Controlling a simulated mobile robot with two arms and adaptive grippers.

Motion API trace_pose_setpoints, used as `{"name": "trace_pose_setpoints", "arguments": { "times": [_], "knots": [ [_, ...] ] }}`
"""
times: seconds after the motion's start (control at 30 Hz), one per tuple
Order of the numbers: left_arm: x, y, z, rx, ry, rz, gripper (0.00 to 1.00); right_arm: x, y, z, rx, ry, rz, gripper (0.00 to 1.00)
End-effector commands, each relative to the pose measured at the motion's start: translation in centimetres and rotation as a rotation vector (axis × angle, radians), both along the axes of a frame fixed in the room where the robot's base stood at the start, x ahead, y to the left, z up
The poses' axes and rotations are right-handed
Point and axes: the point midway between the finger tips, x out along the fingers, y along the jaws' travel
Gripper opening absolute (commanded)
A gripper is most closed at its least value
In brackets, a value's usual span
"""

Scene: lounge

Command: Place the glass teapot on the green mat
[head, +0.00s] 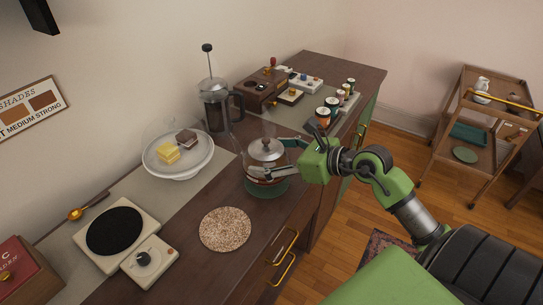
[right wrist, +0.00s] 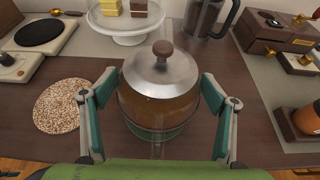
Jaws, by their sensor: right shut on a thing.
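The glass teapot (head: 266,158) has a metal lid with a wooden knob and brown tea inside. It is upright over the green mat (head: 268,190), whose front edge shows below it; I cannot tell whether its base touches the mat. My right gripper (head: 272,160) is shut on the teapot, one finger on each side of its body. In the right wrist view the teapot (right wrist: 160,85) fills the space between the fingers, with green showing through the glass at its bottom. My left gripper is not in view.
A speckled round cork mat (head: 225,229) lies left of the teapot. Behind are a white cake stand (head: 178,170) and a French press (head: 213,108). A hot plate with scale (head: 115,232) is at the left. Jars (head: 325,115) and a wooden box (head: 262,88) stand to the right.

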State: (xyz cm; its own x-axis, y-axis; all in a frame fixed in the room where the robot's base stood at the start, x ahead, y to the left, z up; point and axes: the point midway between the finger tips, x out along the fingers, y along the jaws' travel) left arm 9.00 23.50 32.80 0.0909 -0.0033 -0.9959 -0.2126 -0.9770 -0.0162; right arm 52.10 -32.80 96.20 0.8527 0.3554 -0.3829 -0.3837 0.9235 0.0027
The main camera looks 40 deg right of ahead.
Motion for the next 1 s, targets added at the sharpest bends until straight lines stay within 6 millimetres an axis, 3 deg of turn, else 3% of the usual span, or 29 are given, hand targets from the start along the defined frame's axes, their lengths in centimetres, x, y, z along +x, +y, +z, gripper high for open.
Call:
{"name": "trace_pose_setpoints", "arguments": {
  "times": [0.43,0.47,0.5,0.53,1.0],
  "knots": [
    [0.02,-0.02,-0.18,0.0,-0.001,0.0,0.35,0.04,0.02,-0.76,-0.001,-0.007,0.0,0.45],
    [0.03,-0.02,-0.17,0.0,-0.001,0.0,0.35,-0.01,0.02,-0.96,-0.001,-0.003,0.001,0.81],
    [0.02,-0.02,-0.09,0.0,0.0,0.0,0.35,-0.01,0.02,-0.87,-0.001,-0.003,0.001,0.92],
    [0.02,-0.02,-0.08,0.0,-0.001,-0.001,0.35,-0.01,0.02,-0.87,-0.001,-0.002,0.001,0.96],
    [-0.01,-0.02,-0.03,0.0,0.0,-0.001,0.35,-0.41,-0.2,-0.55,-0.002,-0.001,0.0,0.96]
  ]
}}
